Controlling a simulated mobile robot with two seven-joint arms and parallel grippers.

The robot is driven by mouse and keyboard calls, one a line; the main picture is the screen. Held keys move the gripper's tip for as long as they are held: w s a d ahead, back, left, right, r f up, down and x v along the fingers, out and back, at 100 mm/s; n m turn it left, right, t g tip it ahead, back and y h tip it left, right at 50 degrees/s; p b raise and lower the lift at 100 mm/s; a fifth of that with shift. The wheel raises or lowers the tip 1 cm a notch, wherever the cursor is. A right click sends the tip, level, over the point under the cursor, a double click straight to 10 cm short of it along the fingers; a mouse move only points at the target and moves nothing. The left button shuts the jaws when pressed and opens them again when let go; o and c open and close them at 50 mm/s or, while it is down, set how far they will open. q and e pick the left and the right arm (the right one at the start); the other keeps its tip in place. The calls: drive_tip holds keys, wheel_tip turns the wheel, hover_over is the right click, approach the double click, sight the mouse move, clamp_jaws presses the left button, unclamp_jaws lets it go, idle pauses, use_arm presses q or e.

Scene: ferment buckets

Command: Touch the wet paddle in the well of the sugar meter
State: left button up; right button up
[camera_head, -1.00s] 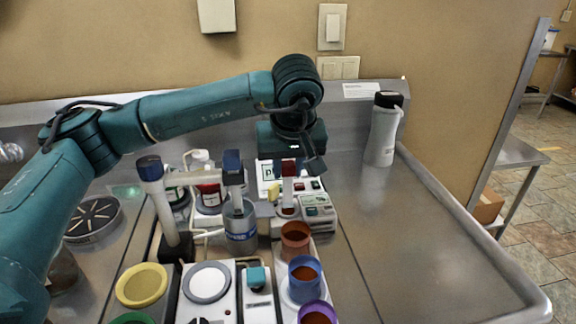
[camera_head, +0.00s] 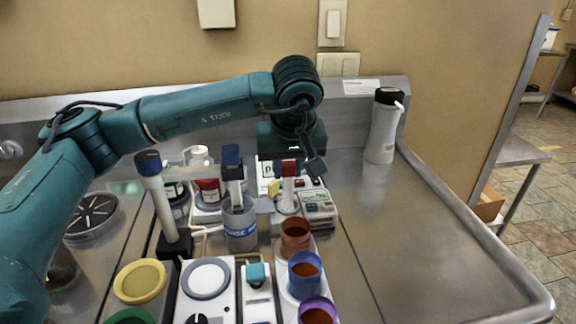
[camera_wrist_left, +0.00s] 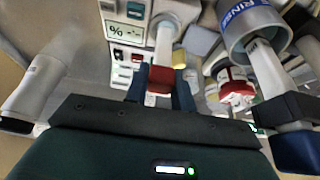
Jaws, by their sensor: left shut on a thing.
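My left gripper (camera_wrist_left: 160,88) is shut on the red handle of a paddle (camera_wrist_left: 159,79); the paddle also shows in the head view (camera_head: 289,168). Its white shaft points down. Its lower end is at the round pale well (camera_head: 287,208) beside the display of the sugar meter (camera_head: 319,207). The meter shows with a "%" mark in the left wrist view (camera_wrist_left: 124,28). I cannot tell whether the tip touches the well floor, or whether it is wet. My right gripper is not in view.
A blue-handled paddle (camera_head: 231,158) stands in the grey rinse cup (camera_head: 240,230) to the left. Red, blue and purple cups, including the blue one (camera_head: 304,272), stand in front. A grey-white flask (camera_head: 383,130) stands at the back right. The steel counter on the right is clear.

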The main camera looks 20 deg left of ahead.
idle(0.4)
use_arm(q)
drive_tip(key=shift+r+p, duration=1.95)
drive_tip(key=shift+r, duration=1.1)
